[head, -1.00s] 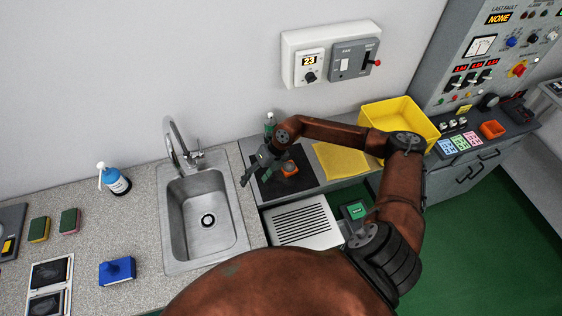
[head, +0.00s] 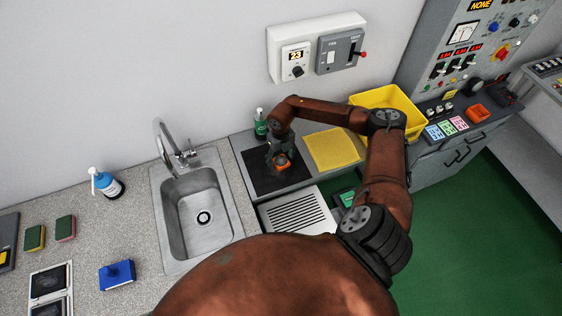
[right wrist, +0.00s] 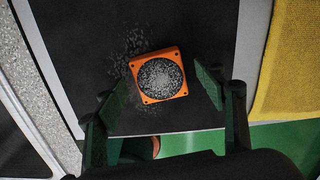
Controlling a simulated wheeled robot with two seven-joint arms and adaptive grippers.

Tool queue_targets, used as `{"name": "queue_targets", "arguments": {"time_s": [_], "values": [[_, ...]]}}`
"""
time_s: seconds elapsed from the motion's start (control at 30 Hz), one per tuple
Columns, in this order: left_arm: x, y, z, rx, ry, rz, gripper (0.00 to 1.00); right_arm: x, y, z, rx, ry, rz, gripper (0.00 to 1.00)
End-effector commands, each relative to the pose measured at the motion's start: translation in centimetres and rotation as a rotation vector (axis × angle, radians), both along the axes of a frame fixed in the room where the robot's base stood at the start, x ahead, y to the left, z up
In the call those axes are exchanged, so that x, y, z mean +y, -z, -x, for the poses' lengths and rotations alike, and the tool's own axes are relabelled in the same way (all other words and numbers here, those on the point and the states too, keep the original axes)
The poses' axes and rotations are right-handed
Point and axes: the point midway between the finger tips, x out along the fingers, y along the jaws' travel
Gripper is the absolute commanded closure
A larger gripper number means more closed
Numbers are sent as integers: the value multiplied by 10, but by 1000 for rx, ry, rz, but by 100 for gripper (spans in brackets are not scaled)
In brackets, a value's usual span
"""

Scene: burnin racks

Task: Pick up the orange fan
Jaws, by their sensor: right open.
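The orange fan (right wrist: 158,76) is a square orange frame with a grey, speckled round face. It lies on a black mat (right wrist: 195,30), turned slightly. In the head view the fan (head: 282,162) shows only partly below my right gripper (head: 281,155). In the right wrist view my right gripper (right wrist: 160,95) is open, with one dark finger on each side of the fan and gaps between. Whether the fingers are down at the fan's height I cannot tell. My left gripper is not in view.
Grey specks lie on the mat beside the fan. A green bottle (head: 260,125) stands behind the mat. A yellow cloth (head: 332,149) lies to the right, near a yellow bin (head: 408,107). A sink (head: 196,228) is to the left.

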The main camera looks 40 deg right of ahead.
Motion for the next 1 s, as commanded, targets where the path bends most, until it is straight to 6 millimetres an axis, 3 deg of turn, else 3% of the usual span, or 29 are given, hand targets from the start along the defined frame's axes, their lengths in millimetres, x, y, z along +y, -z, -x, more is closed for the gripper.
{"name": "queue_targets", "arguments": {"time_s": [0.27, 0.9, 1.0], "values": [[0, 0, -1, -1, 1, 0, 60, 0, 2, 1, 0, 1, 0, 38], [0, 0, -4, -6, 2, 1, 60, 0, 2, 0, -1, 1, -1, 81], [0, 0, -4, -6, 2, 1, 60, 0, 2, 0, -1, 1, -1, 81]]}}
